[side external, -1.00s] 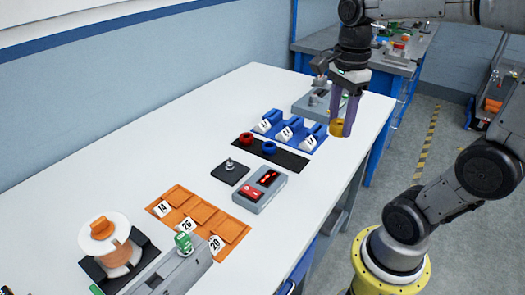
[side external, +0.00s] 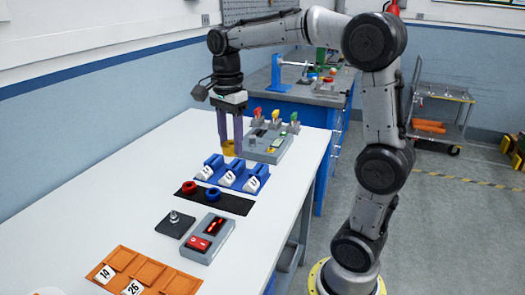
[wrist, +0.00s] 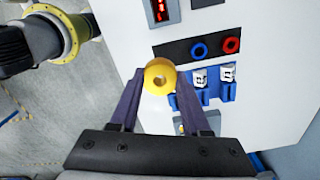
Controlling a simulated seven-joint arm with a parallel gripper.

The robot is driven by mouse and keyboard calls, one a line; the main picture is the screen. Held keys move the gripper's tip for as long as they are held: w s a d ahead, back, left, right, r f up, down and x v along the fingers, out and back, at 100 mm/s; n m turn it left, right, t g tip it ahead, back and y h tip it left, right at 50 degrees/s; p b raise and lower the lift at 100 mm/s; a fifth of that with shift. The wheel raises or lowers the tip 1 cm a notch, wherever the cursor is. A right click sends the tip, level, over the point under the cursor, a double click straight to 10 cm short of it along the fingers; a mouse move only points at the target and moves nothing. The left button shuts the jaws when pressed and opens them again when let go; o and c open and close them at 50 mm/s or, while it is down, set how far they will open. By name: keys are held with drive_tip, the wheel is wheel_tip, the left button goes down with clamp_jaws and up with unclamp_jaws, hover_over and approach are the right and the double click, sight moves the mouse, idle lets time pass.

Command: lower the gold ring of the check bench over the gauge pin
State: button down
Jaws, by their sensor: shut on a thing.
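My gripper (side external: 230,143) is shut on the gold ring (side external: 229,148) and holds it at its fingertips above the far part of the white bench. In the wrist view the gold ring (wrist: 160,76) sits between the two purple fingers, with its hole facing the camera. The gauge pin (side external: 174,216) is a short metal post standing on a dark square plate (side external: 165,227). It is nearer the camera than the ring, well apart from it, with nothing on it. The pin is outside the wrist view.
A grey box with red digits (side external: 208,239) stands right of the pin plate. A red ring (side external: 190,187) and a blue ring (side external: 213,194) lie on a black mat. An orange tray (side external: 150,271) is at the front.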

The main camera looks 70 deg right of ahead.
drive_tip(key=w+a+f+n, duration=0.1)
drive_tip(key=w+a+f, duration=0.2)
drive_tip(key=w, duration=0.1)
drive_tip(key=w+a+f+n, duration=0.1)
drive_tip(key=w+a+f, duration=0.1)
drive_tip(key=w+a, duration=0.1)
drive_tip(key=w+a+f+n, duration=0.1)
drive_tip(key=w+a+f, duration=0.2)
drive_tip(key=w, duration=0.3)
drive_tip(key=shift+w+f+n, duration=0.1)
drive_tip(key=shift+f+n, duration=0.2)
drive_tip(key=shift+a+f, duration=0.35)
drive_tip(key=shift+f, duration=2.15)
drive_tip(key=shift+f, duration=1.7)
unclamp_jaws()
drive_tip(key=shift+r, duration=4)
